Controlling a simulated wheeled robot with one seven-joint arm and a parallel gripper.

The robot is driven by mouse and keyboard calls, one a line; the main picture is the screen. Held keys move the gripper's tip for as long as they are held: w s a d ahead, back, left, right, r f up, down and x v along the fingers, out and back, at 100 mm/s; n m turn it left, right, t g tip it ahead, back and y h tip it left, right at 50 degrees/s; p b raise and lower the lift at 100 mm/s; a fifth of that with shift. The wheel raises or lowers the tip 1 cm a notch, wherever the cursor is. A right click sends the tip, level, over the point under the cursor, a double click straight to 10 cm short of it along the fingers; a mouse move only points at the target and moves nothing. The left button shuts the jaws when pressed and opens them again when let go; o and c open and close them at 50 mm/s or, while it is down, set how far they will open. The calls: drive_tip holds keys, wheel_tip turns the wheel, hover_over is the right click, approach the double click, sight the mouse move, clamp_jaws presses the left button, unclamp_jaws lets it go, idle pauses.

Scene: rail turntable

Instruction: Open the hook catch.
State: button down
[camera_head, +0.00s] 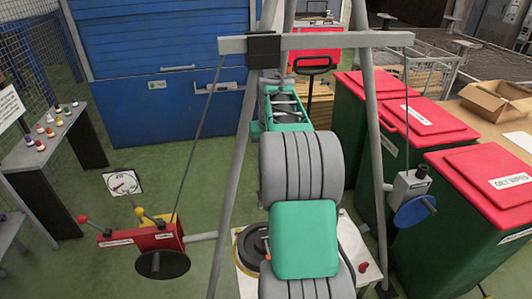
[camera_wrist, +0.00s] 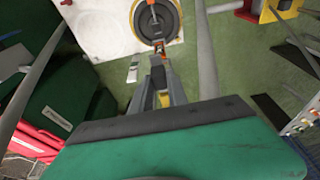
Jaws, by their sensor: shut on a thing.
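The round turntable (camera_head: 250,247) is dark with a yellow rim and sits on a white board (camera_head: 246,284). My arm covers much of it in the head view. The wrist view also shows the turntable (camera_wrist: 155,20) and board (camera_wrist: 107,22) at the top. My gripper (camera_wrist: 159,66) is shut on a small orange-red part (camera_wrist: 160,49), seemingly the hook catch, at the turntable's near edge. The fingers hide most of it, so I cannot tell whether the hook is engaged. In the head view my gripper is hidden behind my arm.
Red-lidded green bins (camera_head: 450,205) stand right. A side table (camera_head: 45,140) stands left. Green floor lies between.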

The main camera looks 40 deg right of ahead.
drive_tip(key=c, duration=1.3)
unclamp_jaws()
drive_tip(key=b+v, duration=0.1)
drive_tip(key=v, duration=0.6)
drive_tip(key=shift+r+b, duration=0.35)
drive_tip(key=shift+b, duration=0.05)
